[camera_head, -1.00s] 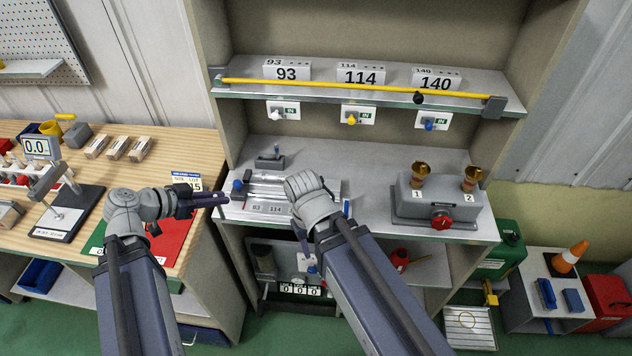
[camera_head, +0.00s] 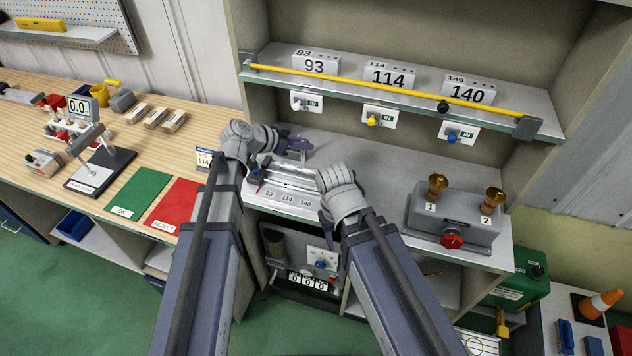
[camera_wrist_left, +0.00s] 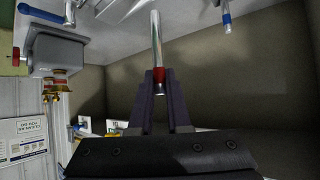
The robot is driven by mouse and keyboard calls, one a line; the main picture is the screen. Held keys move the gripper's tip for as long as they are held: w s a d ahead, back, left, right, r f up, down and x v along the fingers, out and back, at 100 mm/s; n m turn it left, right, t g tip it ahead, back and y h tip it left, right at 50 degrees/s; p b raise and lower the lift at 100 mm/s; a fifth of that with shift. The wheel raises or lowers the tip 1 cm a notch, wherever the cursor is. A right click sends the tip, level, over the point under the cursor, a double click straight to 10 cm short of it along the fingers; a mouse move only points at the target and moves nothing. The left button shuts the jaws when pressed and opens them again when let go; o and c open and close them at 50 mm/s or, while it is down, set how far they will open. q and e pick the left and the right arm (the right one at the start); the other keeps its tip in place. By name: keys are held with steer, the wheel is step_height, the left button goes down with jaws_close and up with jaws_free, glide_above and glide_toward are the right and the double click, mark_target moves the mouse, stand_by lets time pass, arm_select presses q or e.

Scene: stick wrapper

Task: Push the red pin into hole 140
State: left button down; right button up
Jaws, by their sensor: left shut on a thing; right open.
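My left gripper (camera_head: 296,145) is over the back of the workbench shelf. In the left wrist view its fingers (camera_wrist_left: 159,84) are shut on a slim metal pin with a red band, the red pin (camera_wrist_left: 156,40). The pin's bare length points away from the fingers. In the head view the pin cannot be made out. A block marked 140 (camera_head: 468,92) stands on the upper shelf. A tray front (camera_head: 285,198) on the bench carries 93, 114 and 140 labels; its holes are not clear. My right gripper (camera_head: 325,218) hangs open at the bench's front edge, partly hidden by its wrist.
A yellow bar (camera_head: 390,86) runs along the upper shelf. Below it are white, yellow and blue knobs (camera_head: 452,136) on IN plates. A grey box (camera_head: 455,220) with two brass cups and a red knob stands on the bench's right. Green and red mats (camera_head: 172,205) lie on the wooden table.

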arm_select(q)
steer(key=d+f+b, duration=0.1)
steer(key=f+b, duration=0.2)
steer(key=w+d+f+b, duration=0.1)
steer(key=f+b, duration=0.2)
steer(key=b, duration=0.1)
steer(key=w+d+f+b, duration=0.1)
steer(key=f+b, duration=0.2)
steer(key=f, duration=0.1)
steer(key=shift+d, duration=0.25)
steer(key=shift+r, duration=0.1)
steer(key=c, duration=0.9)
jaws_free()
